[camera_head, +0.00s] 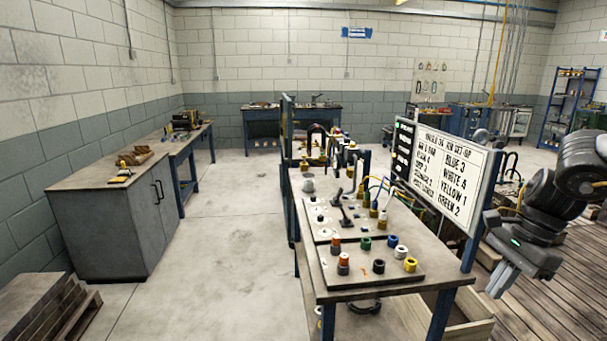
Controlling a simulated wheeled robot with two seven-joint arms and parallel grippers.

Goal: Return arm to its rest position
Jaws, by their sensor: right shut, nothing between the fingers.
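My right arm comes in from the right edge in the head view, bent downward. Its gripper (500,284) points down and is shut and empty. It hangs to the right of the workbench, apart from it, below the lower right corner of the lettered sign board (443,172). The workbench (340,287) stands in the centre foreground. My left gripper is not in view.
Coloured caps stand on the bench panel, among them a yellow one (410,265) and a green one (366,243). An open wooden crate (466,330) lies under the bench. A grey cabinet (110,230) stands left. The floor between is clear.

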